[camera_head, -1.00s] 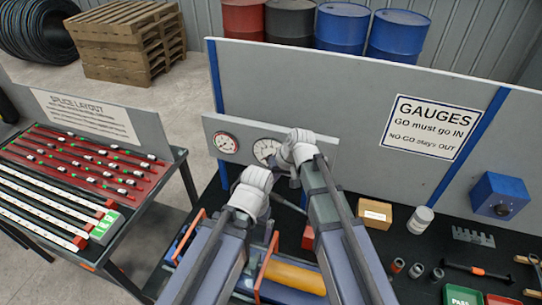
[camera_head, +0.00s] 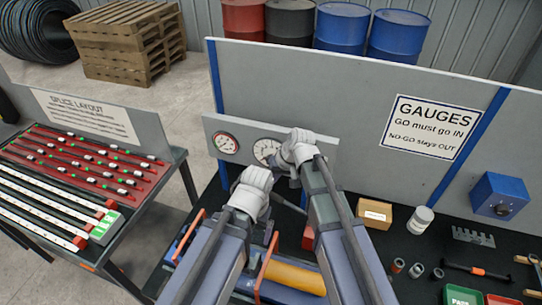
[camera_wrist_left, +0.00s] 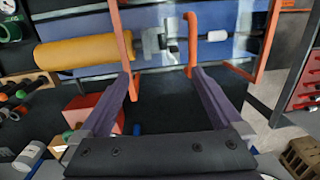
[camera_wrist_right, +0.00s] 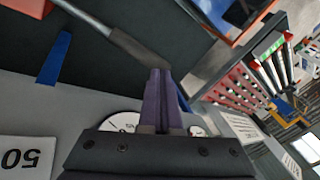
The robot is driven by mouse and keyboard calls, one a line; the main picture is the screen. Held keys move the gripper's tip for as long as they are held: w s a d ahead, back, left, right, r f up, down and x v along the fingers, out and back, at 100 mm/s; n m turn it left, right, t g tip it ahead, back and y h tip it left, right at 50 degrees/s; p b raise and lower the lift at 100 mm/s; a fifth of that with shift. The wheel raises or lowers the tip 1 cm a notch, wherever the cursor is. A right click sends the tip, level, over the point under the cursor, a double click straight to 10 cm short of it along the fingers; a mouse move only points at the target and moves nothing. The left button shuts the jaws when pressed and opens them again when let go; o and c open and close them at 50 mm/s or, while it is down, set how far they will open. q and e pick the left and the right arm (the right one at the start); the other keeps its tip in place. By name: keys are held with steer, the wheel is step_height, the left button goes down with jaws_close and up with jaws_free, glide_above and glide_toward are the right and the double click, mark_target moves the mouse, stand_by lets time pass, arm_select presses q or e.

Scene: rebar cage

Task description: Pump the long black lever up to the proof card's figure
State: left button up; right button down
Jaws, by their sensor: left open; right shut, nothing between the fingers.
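In the right wrist view, the lever's black grip (camera_wrist_right: 138,47) runs on from a grey rod and ends at the tips of my right gripper (camera_wrist_right: 160,72). The gripper is shut and empty; whether it touches the grip is unclear. A white card (camera_wrist_right: 27,155) shows an upside-down "50", cut off by the edge. Two round gauges, a large one (camera_head: 266,151) and a small one (camera_head: 226,143), sit on the grey panel; their needles are too small to read. My left gripper (camera_wrist_left: 162,75) is open and empty above a silver coupling (camera_wrist_left: 160,45).
Orange frame bars (camera_wrist_left: 192,40) stand beside the left fingers, with a yellow cylinder (camera_wrist_left: 85,50) nearby. A red block (camera_wrist_left: 92,110) lies close to them. A cardboard box (camera_head: 375,215) and a white jar (camera_head: 420,220) stand on the bench to the right. The grey panel (camera_head: 330,90) rises behind.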

stand_by(0.3)
arm_select(q)
steer(key=shift+f+b, duration=0.65)
steer(key=shift+b, duration=0.05)
arm_select(e)
steer(key=shift+w+a+f, duration=0.1)
steer(key=shift+a+f, duration=0.2)
steer(key=shift+f, duration=0.35)
arm_select(q)
steer(key=shift+f, duration=0.1)
steer(key=shift+f+b, duration=0.55)
steer(key=shift+b, duration=0.05)
arm_select(e)
steer(key=shift+w+a+f, duration=0.1)
steer(key=shift+a+f, duration=0.15)
steer(key=shift+f, duration=0.4)
arm_select(q)
steer(key=shift+f, duration=0.1)
arm_select(e)
steer(key=shift+f, duration=0.1)
